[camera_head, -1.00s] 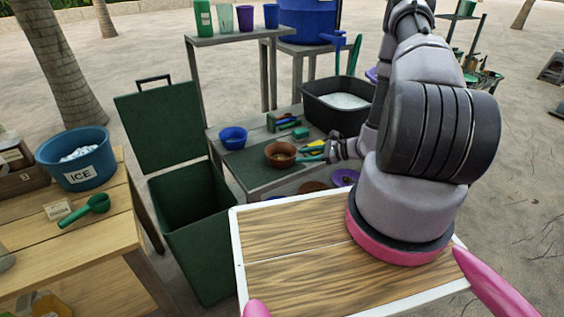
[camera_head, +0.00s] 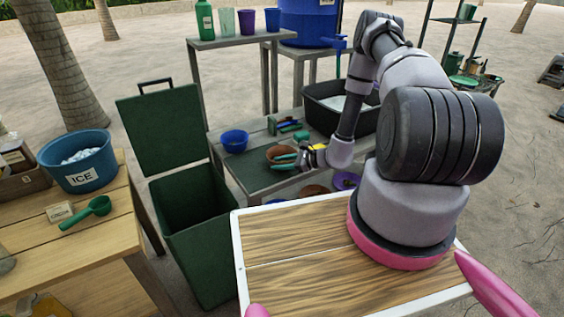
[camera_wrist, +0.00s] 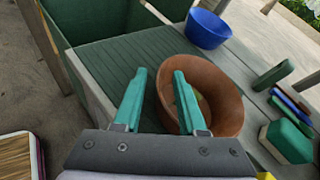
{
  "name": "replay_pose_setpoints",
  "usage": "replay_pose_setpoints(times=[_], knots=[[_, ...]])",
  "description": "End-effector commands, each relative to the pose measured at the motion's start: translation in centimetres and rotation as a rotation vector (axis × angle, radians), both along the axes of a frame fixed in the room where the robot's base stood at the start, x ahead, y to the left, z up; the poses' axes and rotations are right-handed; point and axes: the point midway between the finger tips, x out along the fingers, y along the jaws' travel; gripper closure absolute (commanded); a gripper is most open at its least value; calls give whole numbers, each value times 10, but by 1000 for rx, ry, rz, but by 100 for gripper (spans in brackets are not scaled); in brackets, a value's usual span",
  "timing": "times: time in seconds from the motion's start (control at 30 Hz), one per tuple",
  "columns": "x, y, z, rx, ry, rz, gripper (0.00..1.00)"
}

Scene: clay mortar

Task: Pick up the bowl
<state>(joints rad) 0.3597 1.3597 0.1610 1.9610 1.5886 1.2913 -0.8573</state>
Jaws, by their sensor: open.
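A brown clay bowl (camera_head: 277,152) stands on the green ribbed mat of the low table, partly hidden by my gripper (camera_head: 285,162) in the head view. In the wrist view my gripper (camera_wrist: 159,74) is open with green fingers. There the left rim of the brown bowl (camera_wrist: 228,85) appears between the fingers: the right finger shows over the bowl's opening, the left one outside over the mat. I cannot tell whether either touches it. Something yellow-green shows inside the bowl. A smaller blue bowl (camera_head: 234,140) is behind it and also shows in the wrist view (camera_wrist: 207,28).
A green open bin (camera_head: 195,200) stands left of the table. A green-lidded block (camera_wrist: 288,141) and coloured items lie to the right of the brown bowl. A black tub (camera_head: 325,112) is behind. More round dishes (camera_head: 314,190) sit lower, under the table's front.

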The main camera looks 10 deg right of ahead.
Motion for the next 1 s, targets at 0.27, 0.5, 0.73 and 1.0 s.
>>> replay_pose_setpoints(times=[0.27, 0.5, 0.73, 1.0], knots=[[0, 0, 0, 0, 0, 0, 98], [0, 0, 0, 0, 1, -1, 100], [0, 0, 0, 0, 1, -1, 100], [-1, -1, -1, 0, 2, 0, 100]])
